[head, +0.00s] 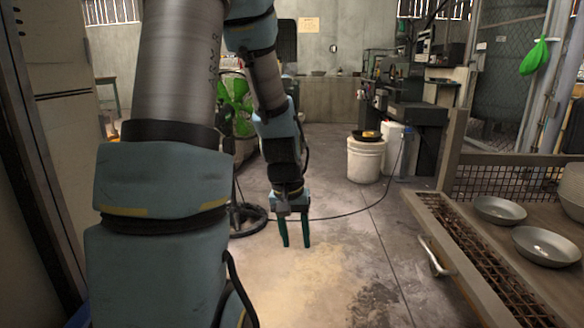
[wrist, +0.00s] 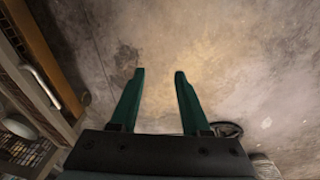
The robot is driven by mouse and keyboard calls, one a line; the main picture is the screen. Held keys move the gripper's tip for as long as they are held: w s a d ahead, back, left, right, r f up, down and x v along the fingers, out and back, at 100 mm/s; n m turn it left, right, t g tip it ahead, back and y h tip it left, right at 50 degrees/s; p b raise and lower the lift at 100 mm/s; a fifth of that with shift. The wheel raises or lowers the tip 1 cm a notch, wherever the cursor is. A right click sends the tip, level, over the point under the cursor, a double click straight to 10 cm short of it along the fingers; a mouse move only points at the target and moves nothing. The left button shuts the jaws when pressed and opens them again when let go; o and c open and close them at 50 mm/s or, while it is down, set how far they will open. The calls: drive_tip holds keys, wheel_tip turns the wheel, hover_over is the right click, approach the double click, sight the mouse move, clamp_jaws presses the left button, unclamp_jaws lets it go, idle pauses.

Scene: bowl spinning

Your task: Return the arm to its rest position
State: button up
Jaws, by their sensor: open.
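My arm (head: 265,80) reaches forward and hangs down in the head view. My gripper (head: 295,244) points straight down over the bare concrete floor (head: 330,275). Its two green fingers are apart with nothing between them. In the wrist view my gripper (wrist: 158,74) also shows open and empty above the floor. It touches nothing that I can see.
A worktable (head: 440,215) with a mesh inset, a metal handle and shallow grey bowls (head: 545,245) stands at the right. A white bucket (head: 365,160) and a green fan (head: 236,92) stand further back. A cable crosses the floor. A pale cabinet (head: 60,110) is at the left.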

drive_tip(key=s+a+r+n+y, duration=0.1)
drive_tip(key=s+a+r, duration=0.3)
drive_tip(key=s+a, duration=0.25)
wheel_tip(320, 180, up, 30)
drive_tip(key=a+p, duration=0.1)
drive_tip(key=p, duration=2.9)
drive_tip(key=shift+f+t, duration=0.2)
drive_tip(key=shift+t, duration=0.1)
